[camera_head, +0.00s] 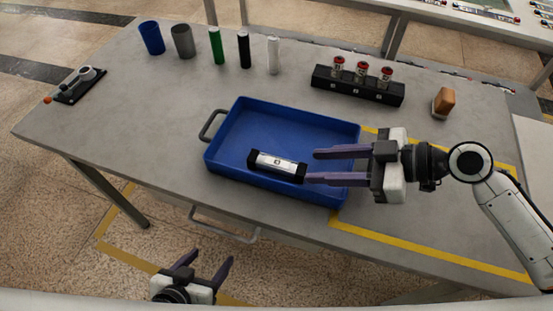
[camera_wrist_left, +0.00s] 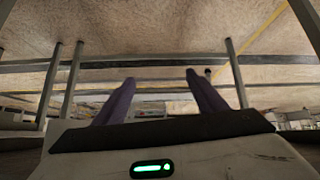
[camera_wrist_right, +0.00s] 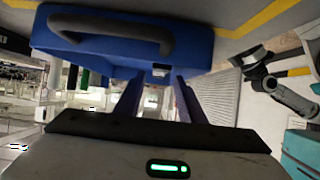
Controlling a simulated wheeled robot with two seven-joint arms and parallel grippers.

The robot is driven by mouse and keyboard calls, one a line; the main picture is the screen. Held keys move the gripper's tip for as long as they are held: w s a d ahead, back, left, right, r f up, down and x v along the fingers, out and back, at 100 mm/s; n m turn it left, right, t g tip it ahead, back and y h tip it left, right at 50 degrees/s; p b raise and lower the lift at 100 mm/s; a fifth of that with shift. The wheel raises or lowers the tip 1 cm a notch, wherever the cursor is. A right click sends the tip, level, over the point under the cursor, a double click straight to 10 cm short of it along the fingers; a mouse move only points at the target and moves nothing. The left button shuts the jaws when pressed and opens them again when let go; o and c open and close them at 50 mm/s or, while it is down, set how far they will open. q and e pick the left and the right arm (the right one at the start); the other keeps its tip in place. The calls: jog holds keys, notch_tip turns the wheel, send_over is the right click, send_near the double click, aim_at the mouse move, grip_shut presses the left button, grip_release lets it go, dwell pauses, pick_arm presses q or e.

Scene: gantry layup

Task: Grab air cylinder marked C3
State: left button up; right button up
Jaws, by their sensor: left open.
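A silver air cylinder with black end blocks (camera_head: 277,164) lies in the blue tray (camera_head: 228,120), near its front wall. Its white label carries a small dark mark that I cannot read. My right gripper (camera_head: 311,166) is open over the right part of the tray. Its fingertips are by the cylinder's right end in the head view, with nothing gripped; I cannot tell the height gap. The right wrist view shows the two fingers apart (camera_wrist_right: 158,88) beside the tray. My left gripper (camera_head: 211,258) is open and empty, low in front of the table; its fingers also show in the left wrist view (camera_wrist_left: 160,85).
Blue (camera_head: 152,37) and grey (camera_head: 183,41) cups and green, black and white bottles stand at the back left. A device on a black plate (camera_head: 77,86) is far left. An orange-brown block (camera_head: 444,101) sits right.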

aim_at(289, 165)
jog(key=shift+x, duration=1)
jog(key=x, duration=0.1)
jog(key=p+x, duration=0.1)
jog(key=x, duration=0.3)
jog(key=shift+a+r, duration=0.2)
jog(key=shift+r, duration=0.15)
jog(key=shift+a+f, duration=0.2)
grip_shut()
jog(key=shift+r, duration=0.1)
